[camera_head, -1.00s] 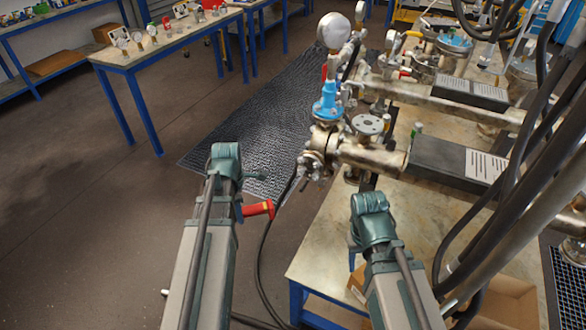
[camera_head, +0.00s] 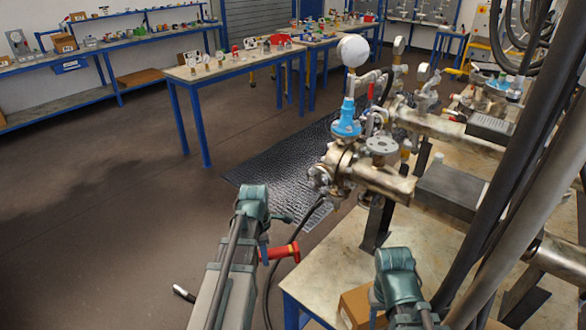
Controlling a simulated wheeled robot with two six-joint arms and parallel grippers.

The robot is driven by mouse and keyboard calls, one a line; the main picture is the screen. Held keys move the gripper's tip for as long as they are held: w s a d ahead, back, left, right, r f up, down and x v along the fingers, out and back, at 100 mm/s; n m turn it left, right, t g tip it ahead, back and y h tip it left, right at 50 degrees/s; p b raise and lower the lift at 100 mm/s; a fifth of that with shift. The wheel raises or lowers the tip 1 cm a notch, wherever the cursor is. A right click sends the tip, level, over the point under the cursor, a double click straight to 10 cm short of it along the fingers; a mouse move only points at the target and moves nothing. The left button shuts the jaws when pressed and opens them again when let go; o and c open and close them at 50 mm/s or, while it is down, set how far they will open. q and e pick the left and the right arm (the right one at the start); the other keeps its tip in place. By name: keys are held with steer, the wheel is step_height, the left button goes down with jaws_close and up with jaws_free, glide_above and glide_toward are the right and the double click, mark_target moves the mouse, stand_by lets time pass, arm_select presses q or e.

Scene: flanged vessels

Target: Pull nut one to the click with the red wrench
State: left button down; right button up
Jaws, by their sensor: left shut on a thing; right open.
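The red wrench (camera_head: 281,252) shows as a red handle sticking out to the right of my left forearm. My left gripper (camera_head: 263,242) is shut on it; the fingers are mostly hidden behind my wrist. A short metal and black end (camera_head: 183,292) shows left of the forearm; I cannot tell whether it belongs to the wrench. The wrench is in front of and below the flanged vessel end (camera_head: 338,170), apart from it in the picture. Nut one cannot be told among the small bolts there. My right gripper (camera_head: 377,300) is open, low at the bench's front, its fingers mostly hidden.
The vessel stands on a bench (camera_head: 330,262) with a blue valve (camera_head: 347,120) and a round white gauge (camera_head: 353,50) above. A cardboard box (camera_head: 358,303) is near my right gripper. Thick black hoses cross the right side. A dark mat (camera_head: 275,165) and open floor lie left.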

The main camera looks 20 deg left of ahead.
arm_select(q)
steer(key=w+d+r+n+t+h+b, duration=0.1)
steer(key=w+d+r+n+t+h, duration=0.15)
steer(key=w, duration=0.35)
steer(key=w+d+r+n+t+h+b, duration=0.1)
steer(key=w+d+r+n+t+h, duration=0.2)
steer(key=w, duration=0.4)
steer(key=w+a+r+n+t+b, duration=0.1)
steer(key=w+a+r+n+t, duration=0.4)
steer(key=w+r+t, duration=0.4)
step_height(320, 180, up, 4)
steer(key=shift+a+n+t, duration=0.15)
steer(key=shift+n+t, duration=0.7)
steer(key=shift+t, duration=0.3)
steer(key=shift+w, duration=0.15)
steer(key=shift+x, duration=2.1)
steer(key=shift+w, duration=0.1)
